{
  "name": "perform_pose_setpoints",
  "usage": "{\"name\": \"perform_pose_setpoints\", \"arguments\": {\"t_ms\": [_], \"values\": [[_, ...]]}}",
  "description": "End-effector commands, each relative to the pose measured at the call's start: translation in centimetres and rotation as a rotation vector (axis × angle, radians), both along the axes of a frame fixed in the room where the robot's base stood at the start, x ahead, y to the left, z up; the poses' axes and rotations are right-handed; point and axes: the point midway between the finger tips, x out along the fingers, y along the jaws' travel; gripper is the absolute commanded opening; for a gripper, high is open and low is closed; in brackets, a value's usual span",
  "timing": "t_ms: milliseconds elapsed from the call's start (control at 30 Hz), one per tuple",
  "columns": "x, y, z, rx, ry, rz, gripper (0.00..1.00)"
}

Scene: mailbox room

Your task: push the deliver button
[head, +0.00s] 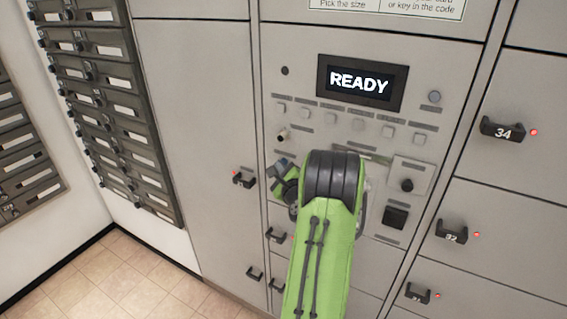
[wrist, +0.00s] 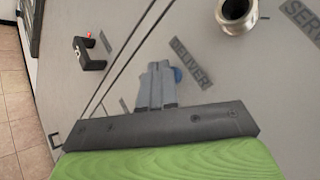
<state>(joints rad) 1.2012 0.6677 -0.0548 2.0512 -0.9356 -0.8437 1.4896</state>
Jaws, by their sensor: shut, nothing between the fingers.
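The blue deliver button (wrist: 178,74) shows in the wrist view, partly hidden behind my fingers, beside the label "DELIVER" (wrist: 191,64). My gripper (wrist: 156,68) is shut and empty, with its fingertips right over part of the button. I cannot tell whether they touch it. In the head view my gripper (head: 281,164) is in front of the left part of the control panel (head: 272,98). I cannot clearly make out the button there.
A screen (head: 359,83) reads "READY" above a row of small square buttons. A round metal fitting (wrist: 237,12) is near the "SERVICE"-like label. Locker doors with black handles (head: 502,129) surround the panel. Dark mailboxes (head: 105,95) hang on the left wall. Tiled floor (head: 115,275) is clear.

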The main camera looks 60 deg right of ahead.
Motion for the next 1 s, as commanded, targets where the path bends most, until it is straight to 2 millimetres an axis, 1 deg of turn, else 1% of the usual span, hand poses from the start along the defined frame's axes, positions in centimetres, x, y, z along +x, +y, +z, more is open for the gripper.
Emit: {"name": "perform_pose_setpoints", "arguments": {"t_ms": [467,733,867,1000], "values": [[0.0,-0.6,0.0,0.0,0.001,-0.001,0.0],[0.0,-0.6,0.0,0.0,0.001,-0.001,0.0],[0.0,-0.2,-0.1,0.0,0.0,-0.001,0.0],[-0.1,0.6,-0.1,0.0,-0.001,-0.001,0.0]]}}
